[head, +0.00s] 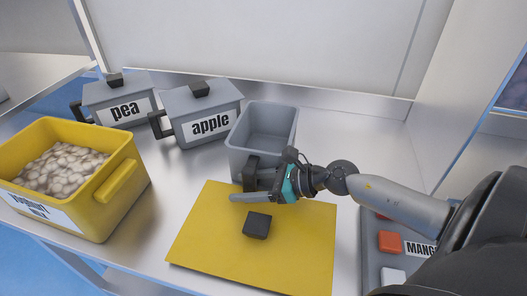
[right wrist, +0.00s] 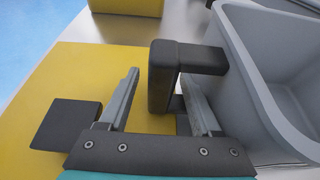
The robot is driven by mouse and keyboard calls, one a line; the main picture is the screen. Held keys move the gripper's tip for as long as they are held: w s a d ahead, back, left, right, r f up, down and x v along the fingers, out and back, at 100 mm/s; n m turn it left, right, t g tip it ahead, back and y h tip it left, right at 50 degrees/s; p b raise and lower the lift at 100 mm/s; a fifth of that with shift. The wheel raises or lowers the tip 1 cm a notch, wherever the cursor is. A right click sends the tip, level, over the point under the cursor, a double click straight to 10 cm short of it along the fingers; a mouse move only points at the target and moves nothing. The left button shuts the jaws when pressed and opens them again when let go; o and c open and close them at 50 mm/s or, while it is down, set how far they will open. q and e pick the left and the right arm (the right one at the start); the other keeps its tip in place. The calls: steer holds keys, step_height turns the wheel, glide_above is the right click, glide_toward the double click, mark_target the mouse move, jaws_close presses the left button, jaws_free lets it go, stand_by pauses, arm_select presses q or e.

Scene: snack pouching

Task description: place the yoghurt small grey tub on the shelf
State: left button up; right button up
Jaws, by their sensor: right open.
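A small grey tub (head: 263,130), open at the top and empty, stands upright on the metal surface behind a yellow board. No label shows on it. Its black handle (head: 251,172) faces the front. The tub's grey rim (right wrist: 245,70) fills the right of the right wrist view. My right gripper (head: 243,184) is open, with one finger on each side of the black handle (right wrist: 161,85); I cannot tell whether either touches it. My left gripper is not in view. I cannot tell which surface is the shelf.
A yellow tub (head: 118,190) labelled yoghurt, full of pale lumps, stands left. Lidded grey pots marked pea (head: 125,110) and apple (head: 210,124) stand behind. A dark block (head: 257,225) is on the yellow board (head: 205,240). A mango-labelled grey item (head: 372,262) lies right. Bare metal shows right of the tub.

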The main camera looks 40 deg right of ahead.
steer(key=shift+x, duration=1)
jaws_close()
stand_by(0.8)
